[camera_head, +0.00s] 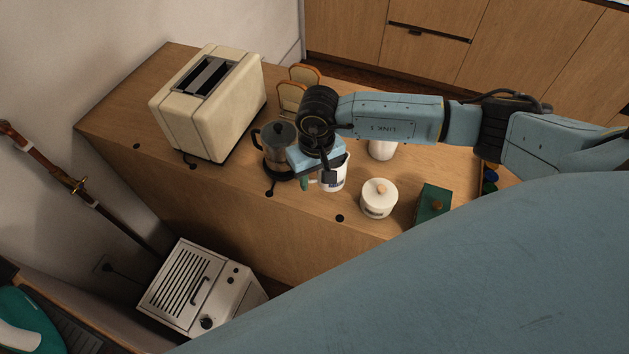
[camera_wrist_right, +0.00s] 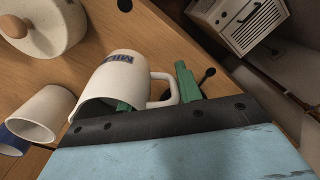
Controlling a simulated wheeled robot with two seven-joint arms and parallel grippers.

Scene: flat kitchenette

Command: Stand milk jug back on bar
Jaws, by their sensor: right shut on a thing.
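The milk jug (camera_head: 336,178) is white with a handle and dark lettering. It is at the front part of the wooden bar (camera_head: 240,190), partly hidden under my right gripper (camera_head: 318,182). In the right wrist view the jug (camera_wrist_right: 122,72) shows its lettering, open mouth and handle. My right gripper is shut on the jug, with one green finger showing in its mouth and the other beyond its handle. The jug looks about upright in the head view; I cannot tell whether its base touches the bar. My left gripper is not in view.
A glass coffee pot (camera_head: 277,146) stands close left of the jug, with a cream toaster (camera_head: 208,105) farther left. A lidded white pot (camera_head: 379,199) and green box (camera_head: 432,203) stand to the right. A white cup (camera_head: 383,149) is behind. The bar's front edge is near.

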